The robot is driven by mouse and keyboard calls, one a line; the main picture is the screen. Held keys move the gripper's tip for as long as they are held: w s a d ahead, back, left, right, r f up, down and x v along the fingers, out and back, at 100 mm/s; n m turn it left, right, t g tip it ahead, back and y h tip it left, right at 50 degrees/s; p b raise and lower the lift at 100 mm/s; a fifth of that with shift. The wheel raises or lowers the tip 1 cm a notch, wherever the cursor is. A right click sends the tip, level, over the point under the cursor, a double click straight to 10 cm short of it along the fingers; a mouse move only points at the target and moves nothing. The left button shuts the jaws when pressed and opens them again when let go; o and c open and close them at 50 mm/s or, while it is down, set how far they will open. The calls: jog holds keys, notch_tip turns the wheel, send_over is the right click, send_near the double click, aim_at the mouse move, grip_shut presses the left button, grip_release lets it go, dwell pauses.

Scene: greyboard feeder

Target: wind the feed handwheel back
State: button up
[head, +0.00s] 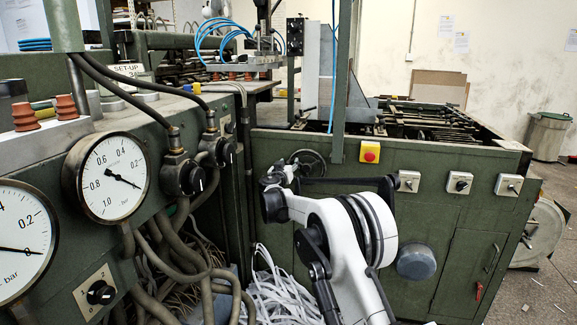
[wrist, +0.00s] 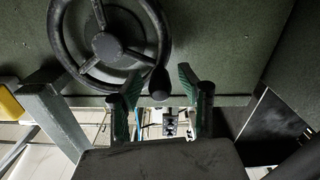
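The feed handwheel (head: 308,158) is a dark spoked wheel on the green machine front in the head view, partly hidden by my arm. In the wrist view the handwheel (wrist: 107,46) fills the upper left, with its hub, spokes and rim showing. Its rounded dark handle knob (wrist: 159,84) is at the lower right of the rim. My gripper (wrist: 158,88) is open, with its green-lined fingers apart. The knob appears between the fingertips in the picture, with gaps on both sides; I cannot tell its depth between them. In the head view my gripper is small and dark near the wheel.
A red button on a yellow box (head: 370,152) and several switch boxes (head: 459,183) are on the panel right of the wheel. Left stands a cabinet with pressure gauges (head: 106,177) and thick cables. White strips (head: 275,292) lie in a heap below. A grey post (wrist: 52,118) is left of my gripper.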

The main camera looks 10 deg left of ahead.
grip_shut()
jog(key=shift+d, duration=0.1)
dwell(0.4)
